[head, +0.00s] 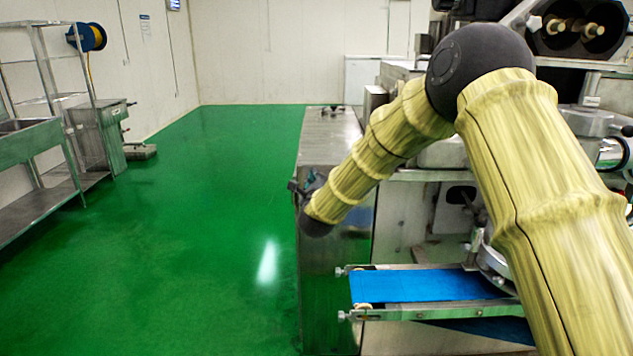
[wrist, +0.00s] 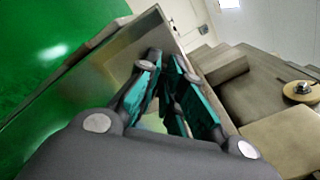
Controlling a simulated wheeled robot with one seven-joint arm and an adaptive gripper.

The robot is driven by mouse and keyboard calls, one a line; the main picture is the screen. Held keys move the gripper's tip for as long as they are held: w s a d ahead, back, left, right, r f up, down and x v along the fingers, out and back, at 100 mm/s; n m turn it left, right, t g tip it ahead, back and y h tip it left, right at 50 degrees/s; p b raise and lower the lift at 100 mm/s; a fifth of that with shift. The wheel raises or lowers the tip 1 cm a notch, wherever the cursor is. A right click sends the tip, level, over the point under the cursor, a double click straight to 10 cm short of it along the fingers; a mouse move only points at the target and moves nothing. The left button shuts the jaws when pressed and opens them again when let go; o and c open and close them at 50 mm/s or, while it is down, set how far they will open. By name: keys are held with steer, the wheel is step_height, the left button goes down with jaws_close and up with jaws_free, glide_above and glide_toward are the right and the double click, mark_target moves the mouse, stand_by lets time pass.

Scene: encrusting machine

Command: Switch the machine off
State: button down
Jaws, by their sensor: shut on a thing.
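The encrusting machine (head: 400,228) is a large steel machine with a blue conveyor belt (head: 425,285), on the right in the head view. Its steel cabinet (head: 336,262) stands at the left end. My gripper (head: 300,186) is at the cabinet's upper left, partly hidden behind my arm. In the wrist view my gripper (wrist: 165,80) has its teal-padded fingers close together against the cabinet (wrist: 105,75). They are shut on a small part there, mostly hidden between the pads. I cannot make out a switch or its position.
Green floor (head: 220,200) lies open left of the machine. A steel sink and shelf (head: 40,150) stand along the left wall. A small dark object (head: 333,110) sits on the cabinet top. The conveyor frame juts out below my arm.

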steer(key=shift+f, duration=0.15)
steer(key=shift+a+f+n+b, duration=0.15)
steer(key=shift+n+b, duration=0.65)
steer(key=shift+n, duration=2.1)
steer(key=shift+d+f+n+b, duration=0.15)
steer(key=shift+n+b, duration=0.65)
steer(key=shift+n, duration=2.1)
steer(key=shift+a+f+n+b, duration=0.15)
steer(key=shift+n+b, duration=0.65)
steer(key=shift+n, duration=2.1)
steer(key=c, duration=1.6)
jaws_free()
steer(key=shift+o, duration=0.2)
steer(key=shift+s, duration=0.1)
steer(key=s, duration=1.2)
